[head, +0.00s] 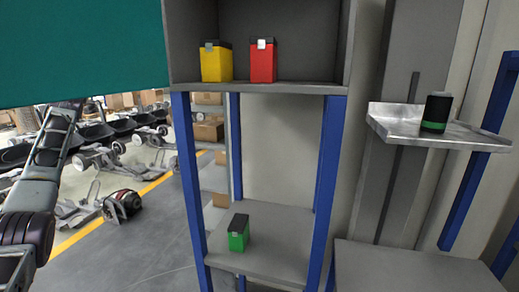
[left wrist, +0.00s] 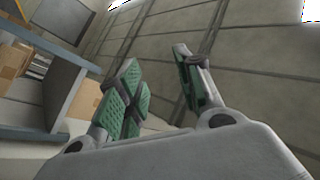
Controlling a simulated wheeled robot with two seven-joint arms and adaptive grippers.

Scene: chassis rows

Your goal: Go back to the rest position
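My left gripper (left wrist: 160,88) is open in the left wrist view, its two green-padded fingers apart with nothing between them. In the head view my left arm rises along the left edge to the teal panel, and its gripper cannot be made out there. My right gripper is in neither view. A yellow box (head: 216,65) and a red box (head: 263,64), both with dark tops, stand upright on the upper grey shelf (head: 300,87). A green box (head: 238,236) with a dark top stands on the lower shelf (head: 280,245).
A black can with a green band (head: 436,112) stands on a metal wall tray (head: 390,117) at the right. Blue posts (head: 325,170) carry the shelves. A teal panel (head: 80,50) fills the upper left. A grey surface (head: 410,268) lies at lower right.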

